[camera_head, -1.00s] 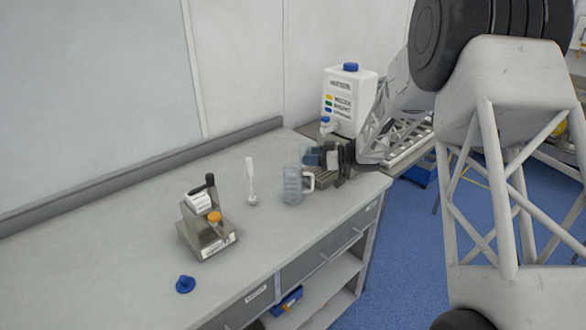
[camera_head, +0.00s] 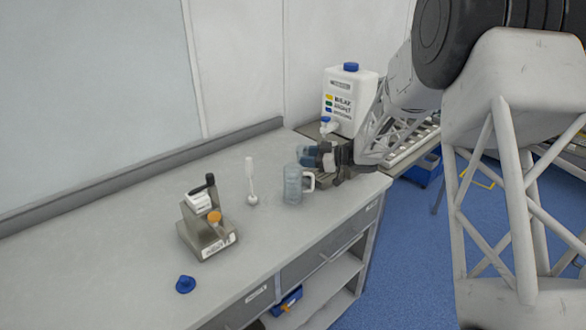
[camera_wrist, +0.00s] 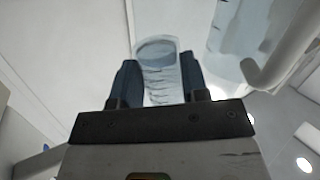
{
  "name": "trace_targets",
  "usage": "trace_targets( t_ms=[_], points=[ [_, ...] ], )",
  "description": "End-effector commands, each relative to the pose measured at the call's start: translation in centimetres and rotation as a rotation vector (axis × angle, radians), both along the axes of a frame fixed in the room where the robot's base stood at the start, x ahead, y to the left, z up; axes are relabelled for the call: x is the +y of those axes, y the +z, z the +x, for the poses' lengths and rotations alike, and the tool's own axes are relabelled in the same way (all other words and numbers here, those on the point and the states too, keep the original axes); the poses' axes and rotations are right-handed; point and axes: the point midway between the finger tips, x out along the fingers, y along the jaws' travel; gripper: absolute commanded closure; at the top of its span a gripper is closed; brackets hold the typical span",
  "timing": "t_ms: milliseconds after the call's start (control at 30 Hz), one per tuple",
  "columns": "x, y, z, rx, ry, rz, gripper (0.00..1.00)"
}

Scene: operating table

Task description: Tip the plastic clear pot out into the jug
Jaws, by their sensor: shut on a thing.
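The clear plastic pot (camera_wrist: 158,72) is between the fingers of my gripper (camera_wrist: 160,85) in the wrist view, with bluish contents or tint showing through its wall. In the head view my gripper (camera_head: 318,156) is shut on the pot (camera_head: 304,155), which is tilted on its side just above the jug's rim. The jug (camera_head: 292,186) is clear with a white handle on its right and stands upright on the bench. Part of the jug (camera_wrist: 238,40) and its handle (camera_wrist: 282,58) show at the upper right of the wrist view. Whether anything is flowing out is too small to tell.
A white canister with a blue cap (camera_head: 349,98) stands behind my gripper. A white spoon-like tool in a stand (camera_head: 251,182) is left of the jug. A metal device (camera_head: 206,222) and a blue cap (camera_head: 185,284) are further left.

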Motion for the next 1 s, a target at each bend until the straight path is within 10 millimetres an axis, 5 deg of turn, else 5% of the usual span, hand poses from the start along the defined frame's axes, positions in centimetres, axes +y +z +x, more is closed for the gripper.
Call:
trace_targets(
  t_ms=[567,1000],
  points=[
    [0.9,5.3,-2.0,-0.269,-0.004,-0.109,0.83],
    [1.4,6.1,-3.3,-0.471,-0.006,-0.192,0.83]
  ],
)
